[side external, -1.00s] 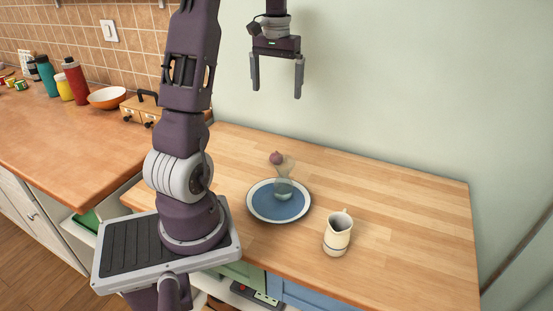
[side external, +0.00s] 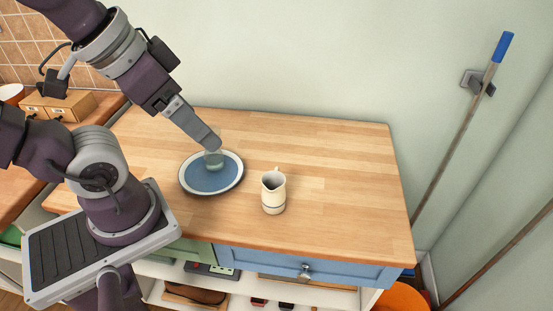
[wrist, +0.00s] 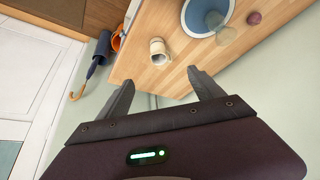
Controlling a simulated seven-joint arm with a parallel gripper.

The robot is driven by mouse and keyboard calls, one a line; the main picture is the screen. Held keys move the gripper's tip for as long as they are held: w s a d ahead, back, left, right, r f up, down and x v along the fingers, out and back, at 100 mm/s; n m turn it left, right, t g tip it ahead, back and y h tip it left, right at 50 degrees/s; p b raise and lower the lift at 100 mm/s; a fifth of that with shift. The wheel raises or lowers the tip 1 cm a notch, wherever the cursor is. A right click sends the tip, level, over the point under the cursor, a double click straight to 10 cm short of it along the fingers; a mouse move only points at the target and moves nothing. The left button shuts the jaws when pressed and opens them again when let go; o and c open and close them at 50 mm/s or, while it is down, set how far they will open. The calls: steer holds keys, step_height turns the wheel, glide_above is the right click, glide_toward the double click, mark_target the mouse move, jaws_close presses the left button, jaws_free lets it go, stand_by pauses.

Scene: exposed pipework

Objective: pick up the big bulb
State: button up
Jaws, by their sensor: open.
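A round purple onion-like bulb (wrist: 254,18) lies on the wooden counter beside the plate in the wrist view. It does not show in the side view, where my gripper covers that area. A clear glass vessel (side external: 214,160) stands on a blue plate with a white rim (side external: 184,187); the glass also shows in the wrist view (wrist: 224,34). My gripper (side external: 215,144) is tilted and appears close to the glass in the side view. In the wrist view its spread jaws (wrist: 161,76) are empty, with the bulb up and to the right.
A cream jug (side external: 273,194) stands right of the plate; it also shows in the wrist view (wrist: 159,52). The counter's right part (side external: 345,165) is clear. A wall stands behind it. A blue-ended pole (side external: 465,125) leans at the right.

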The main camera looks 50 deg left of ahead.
steer(key=shift+c, duration=0.8)
steer(key=shift+w, duration=0.1)
steer(key=w+a+f+n+g, duration=0.3)
steer(key=w+a+f+n, duration=0.1)
steer(key=w+a+n, duration=0.85)
steer(key=a+f+n, duration=0.3)
steer(key=a+f, duration=0.1)
steer(key=a, duration=0.2)
steer(key=a+f+n+g, duration=0.1)
steer(key=a+f+n, duration=0.2)
steer(key=a+f, duration=0.2)
steer(key=a+f+n+g, duration=0.1)
steer(key=a+f+n, duration=0.2)
steer(key=a, duration=0.6)
steer(key=shift+s+a+f, duration=0.1)
steer(key=shift+a+f, duration=0.1)
steer(key=shift+f, duration=1)
steer(key=shift+s+a+f+n+g, duration=0.15)
steer(key=shift+a+f+n, duration=0.15)
steer(key=shift+f, duration=0.25)
steer(key=shift+s+a+f+n+g, duration=0.15)
steer(key=shift+a+f+n, duration=0.1)
steer(key=shift+f, duration=0.3)
step_height(320, 180, down, 6)
steer(key=shift+w+d, duration=0.1)
steer(key=shift+w, duration=0.05)
jaws_close()
